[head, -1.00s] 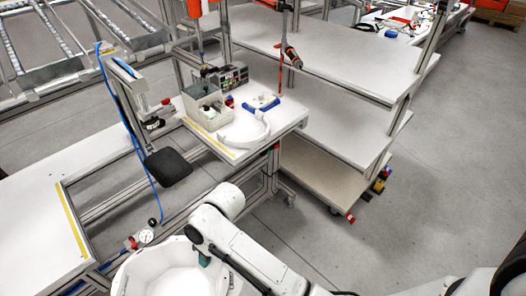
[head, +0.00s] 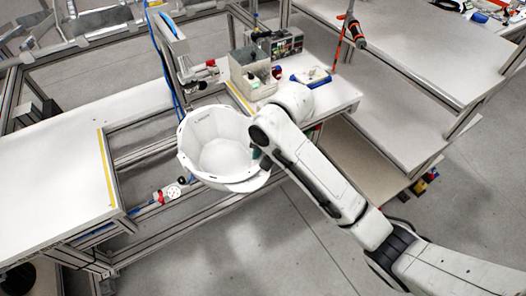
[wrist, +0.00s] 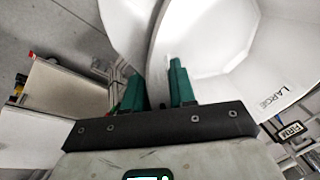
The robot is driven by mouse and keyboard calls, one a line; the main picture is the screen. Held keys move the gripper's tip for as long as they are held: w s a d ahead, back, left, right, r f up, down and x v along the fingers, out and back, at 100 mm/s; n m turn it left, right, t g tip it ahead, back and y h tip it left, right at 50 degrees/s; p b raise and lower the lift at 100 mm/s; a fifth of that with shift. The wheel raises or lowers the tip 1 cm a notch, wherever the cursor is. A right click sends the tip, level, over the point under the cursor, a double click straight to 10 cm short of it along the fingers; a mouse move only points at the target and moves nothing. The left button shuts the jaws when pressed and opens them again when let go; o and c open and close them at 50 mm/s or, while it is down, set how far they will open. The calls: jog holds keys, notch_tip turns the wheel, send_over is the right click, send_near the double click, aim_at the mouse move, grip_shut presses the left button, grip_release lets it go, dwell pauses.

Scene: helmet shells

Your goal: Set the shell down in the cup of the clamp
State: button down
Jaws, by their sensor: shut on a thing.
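The shell (head: 218,150) is a white, faceted, open bowl with a brim at its lower right. It is held up in the air, open side up, in front of the workbench frame. My gripper (wrist: 157,85) is shut on its wall; the wrist view shows the wall (wrist: 205,35) between the two green fingertips, with "LARGE" printed inside. In the head view the arm reaches it from the right and the fingers are mostly hidden. A grey upright fixture (head: 172,42) with a dark clamp-like part stands behind the shell. The shell covers the area below it, and I cannot make out the cup.
A white table (head: 50,165) with a yellow strip lies left. A bench (head: 335,97) behind carries a grey bin (head: 250,75) and a blue-edged tray (head: 310,76). White shelves (head: 400,60) stand right. Open floor lies at lower middle.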

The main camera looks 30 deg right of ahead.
jog(key=shift+a+r+p, duration=0.15)
jog(key=shift+p, duration=0.25)
jog(key=w+b, duration=0.2)
jog(key=w, duration=0.4)
jog(key=w+b, duration=0.3)
jog(key=w, duration=0.3)
jog(key=w+b, duration=0.2)
jog(key=w, duration=0.5)
jog(key=shift+a+f, duration=0.1)
jog(key=shift+f, duration=0.2)
jog(key=shift+w+f+b, duration=1.4)
jog(key=shift+w+b, duration=0.05)
jog(key=shift+b, duration=0.75)
jog(key=shift+f+p, duration=0.2)
jog(key=shift+p, duration=0.15)
jog(key=c, duration=0.8)
grip_release()
jog(key=shift+c, duration=0.2)
